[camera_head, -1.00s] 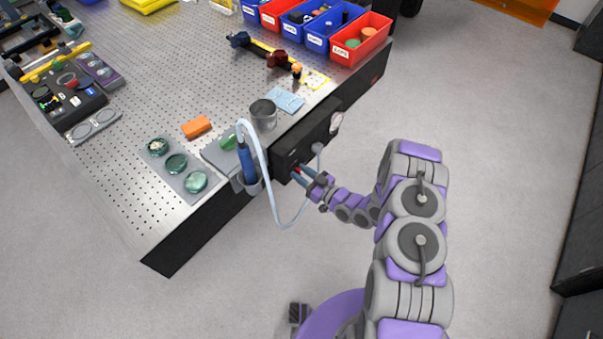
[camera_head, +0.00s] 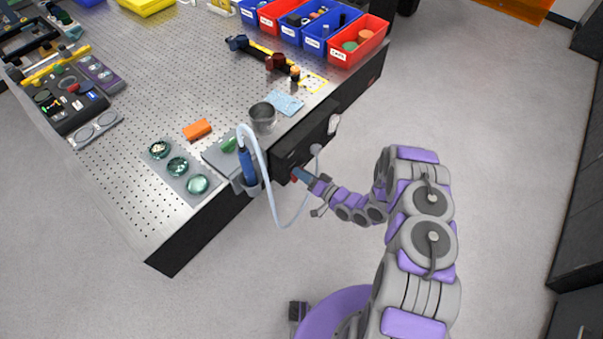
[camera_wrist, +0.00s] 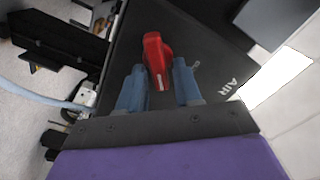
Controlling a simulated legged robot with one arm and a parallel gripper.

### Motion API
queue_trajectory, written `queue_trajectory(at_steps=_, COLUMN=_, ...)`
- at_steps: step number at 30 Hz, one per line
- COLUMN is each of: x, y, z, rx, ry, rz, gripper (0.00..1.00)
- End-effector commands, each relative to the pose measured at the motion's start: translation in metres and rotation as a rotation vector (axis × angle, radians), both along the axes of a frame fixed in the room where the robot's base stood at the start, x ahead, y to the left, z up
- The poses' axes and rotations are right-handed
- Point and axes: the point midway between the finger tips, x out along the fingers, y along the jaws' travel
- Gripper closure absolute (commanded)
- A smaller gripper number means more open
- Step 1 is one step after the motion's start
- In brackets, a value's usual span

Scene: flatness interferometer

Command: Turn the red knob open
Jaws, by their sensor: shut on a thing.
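The red knob (camera_wrist: 157,58) sits on the front of a black panel box (camera_wrist: 196,50) marked "AIR". In the head view the knob (camera_head: 294,178) is a small red spot on the box, mostly hidden by my gripper. My gripper (camera_wrist: 159,82) has its two blue fingers on either side of the knob's lower end and is shut on it. The white mark on the knob points towards my gripper. In the head view my gripper (camera_head: 300,175) reaches the box from the right and looks rolled over.
A pale hose (camera_head: 270,190) loops from a blue-handled tool (camera_head: 247,165) in a holder down beside my gripper. A metal cup (camera_head: 263,117), an orange block (camera_head: 197,129) and bins stand on the perforated table (camera_head: 140,195). The floor to the right is clear.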

Motion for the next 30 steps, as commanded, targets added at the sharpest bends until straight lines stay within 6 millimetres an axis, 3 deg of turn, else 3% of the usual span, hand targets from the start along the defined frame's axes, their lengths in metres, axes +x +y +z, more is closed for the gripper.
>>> queue_trajectory(at_steps=16, x=0.004, y=-0.005, z=-0.009, rx=0.291, ry=0.379, rz=-0.008, gripper=0.97)
queue_trajectory(at_steps=30, x=0.005, y=-0.006, z=-0.012, rx=0.409, ry=0.53, rz=-0.011, gripper=0.97)
